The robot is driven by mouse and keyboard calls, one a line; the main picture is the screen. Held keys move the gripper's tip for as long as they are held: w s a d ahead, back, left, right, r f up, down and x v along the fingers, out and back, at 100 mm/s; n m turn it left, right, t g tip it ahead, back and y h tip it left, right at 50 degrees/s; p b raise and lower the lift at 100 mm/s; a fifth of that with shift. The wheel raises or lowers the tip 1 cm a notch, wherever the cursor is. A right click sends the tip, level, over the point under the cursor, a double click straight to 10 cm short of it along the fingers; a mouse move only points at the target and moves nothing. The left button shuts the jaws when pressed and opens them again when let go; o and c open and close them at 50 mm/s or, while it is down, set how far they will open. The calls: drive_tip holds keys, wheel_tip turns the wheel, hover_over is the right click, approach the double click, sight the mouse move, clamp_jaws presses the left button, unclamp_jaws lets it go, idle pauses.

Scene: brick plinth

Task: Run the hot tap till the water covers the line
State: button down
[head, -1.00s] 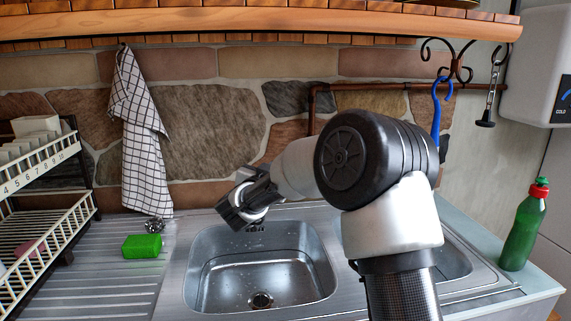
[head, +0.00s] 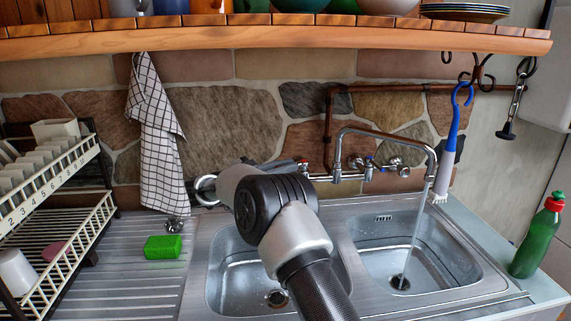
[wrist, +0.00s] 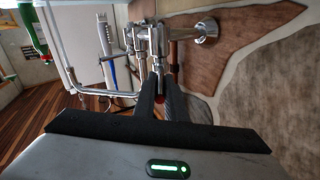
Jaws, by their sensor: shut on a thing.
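The hot tap (head: 303,164), with a red mark, is at the left end of the chrome mixer; its red part (wrist: 160,98) shows between my fingers in the wrist view. My gripper (wrist: 161,84) is shut on the hot tap's handle; in the head view my arm hides most of it. The mixer's spout (head: 432,160) points over the right basin (head: 448,236). A thin stream of water (head: 416,225) falls from it to near the drain (head: 400,282). I see no clear water level or line in the right basin.
A black plug (head: 507,130) hangs on a chain at the right. A blue-handled brush (head: 452,130) hangs behind the spout. A green bottle (head: 538,240) stands on the right ledge. A green sponge (head: 164,247) and dish rack (head: 55,225) are left. The left basin (head: 235,285) is partly hidden.

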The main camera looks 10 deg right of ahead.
idle(0.4)
drive_tip(key=c, duration=1.8)
unclamp_jaws()
drive_tip(key=v, duration=1.7)
drive_tip(key=shift+a, duration=0.15)
